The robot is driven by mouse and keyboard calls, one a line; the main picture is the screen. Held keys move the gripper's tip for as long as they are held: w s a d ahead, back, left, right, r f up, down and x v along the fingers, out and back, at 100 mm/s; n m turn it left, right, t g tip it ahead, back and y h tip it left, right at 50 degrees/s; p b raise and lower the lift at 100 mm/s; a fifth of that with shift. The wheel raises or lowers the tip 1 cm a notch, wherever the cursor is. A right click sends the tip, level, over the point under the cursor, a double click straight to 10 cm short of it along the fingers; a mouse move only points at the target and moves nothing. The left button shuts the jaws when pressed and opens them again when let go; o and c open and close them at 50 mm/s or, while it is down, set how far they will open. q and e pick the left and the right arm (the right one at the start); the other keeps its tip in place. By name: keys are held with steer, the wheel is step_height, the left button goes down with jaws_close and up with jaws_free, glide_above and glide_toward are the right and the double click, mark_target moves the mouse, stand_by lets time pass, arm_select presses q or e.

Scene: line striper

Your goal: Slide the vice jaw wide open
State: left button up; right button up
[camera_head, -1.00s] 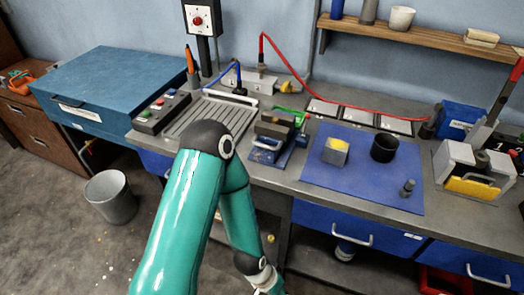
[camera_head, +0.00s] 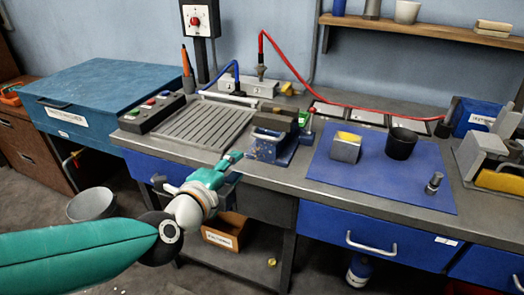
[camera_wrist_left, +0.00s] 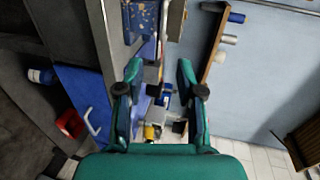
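The vice (camera_head: 268,148) stands near the bench's front edge, left of the blue mat, with a speckled blue body and dark blocks on top. The gap between its jaws is too small to judge. My left gripper (camera_head: 232,160) is just left of the vice, near the bench's front edge, apart from it and empty. In the left wrist view the gripper (camera_wrist_left: 158,78) has its two fingers spread wide. The speckled blue part of the vice (camera_wrist_left: 143,18) shows at the top there, beyond the fingertips. My right gripper is in neither view.
The grooved plate (camera_head: 203,124) lies left of the vice. The blue mat (camera_head: 375,185) at right bears a metal block (camera_head: 346,149), a black cup (camera_head: 401,144) and a small metal part (camera_head: 433,184). A red-topped post (camera_head: 310,126) stands close by the vice's right side.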

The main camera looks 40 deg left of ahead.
arm_select(q)
steer(key=p, duration=0.6)
glide_toward(269, 129)
steer(key=w, duration=0.1)
steer(key=w+f, duration=0.1)
steer(key=w+f+p, duration=0.1)
steer(key=shift+w+a, duration=0.3)
jaws_close()
